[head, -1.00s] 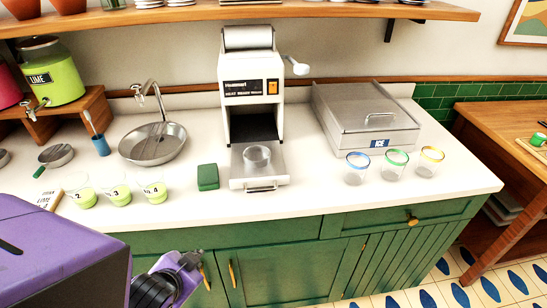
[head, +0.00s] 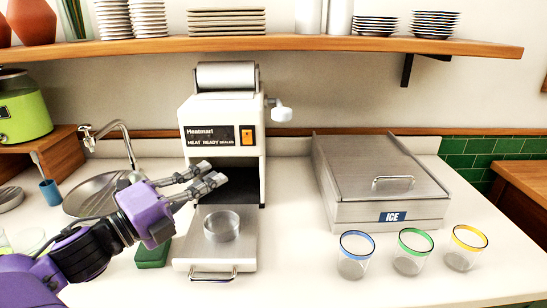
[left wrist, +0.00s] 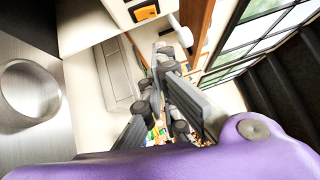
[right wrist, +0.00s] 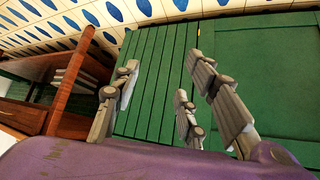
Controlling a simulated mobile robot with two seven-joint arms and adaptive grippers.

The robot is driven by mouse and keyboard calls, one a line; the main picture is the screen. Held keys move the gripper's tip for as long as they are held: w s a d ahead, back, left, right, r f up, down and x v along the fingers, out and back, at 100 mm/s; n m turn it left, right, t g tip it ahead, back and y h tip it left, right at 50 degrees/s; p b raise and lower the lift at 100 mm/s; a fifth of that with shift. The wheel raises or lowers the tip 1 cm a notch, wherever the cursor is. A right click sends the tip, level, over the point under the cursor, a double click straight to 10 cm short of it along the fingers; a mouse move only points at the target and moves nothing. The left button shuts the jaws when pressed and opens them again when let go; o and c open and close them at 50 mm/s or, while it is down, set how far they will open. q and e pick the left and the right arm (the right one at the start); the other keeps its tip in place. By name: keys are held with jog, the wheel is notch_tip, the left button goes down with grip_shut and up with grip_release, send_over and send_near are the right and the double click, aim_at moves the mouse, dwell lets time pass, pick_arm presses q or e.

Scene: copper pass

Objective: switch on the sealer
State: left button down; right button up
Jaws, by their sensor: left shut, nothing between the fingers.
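The sealer (head: 190,165) is a white upright machine labelled "Heatmart Heat Ready Sealer", with a roll on top and a crank at its right. Its orange switch (head: 246,135) sits on the front panel's right side and also shows at the top of the left wrist view (left wrist: 145,12). My right gripper (right wrist: 163,75) is open and empty, facing the green cabinet.
A metal ice bin (head: 370,165) stands right of the sealer, with glasses rimmed blue (head: 352,265), green (head: 413,262) and yellow (head: 464,258) in front. A green block (head: 152,254) lies left of the tray, near my left arm. A shelf (head: 300,46) with plates runs above.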

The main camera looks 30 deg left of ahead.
aim_at(247, 137)
pick_arm(q)
jog(key=shift+f, duration=0.4)
pick_arm(e)
jog(key=shift+s+f, duration=0.2)
jog(key=shift+s, duration=0.3)
jog(key=shift+s+f, duration=0.15)
jog(key=shift+s, duration=0.35)
pick_arm(q)
jog(key=a+x, duration=0.3)
jog(key=x, duration=0.9)
jog(key=shift+w+d+r+p, duration=0.25)
jog(key=shift+w+p, duration=0.2)
jog(key=shift+w, duration=0.2)
pick_arm(e)
jog(key=shift+w+r, duration=0.35)
jog(key=shift+r, duration=0.15)
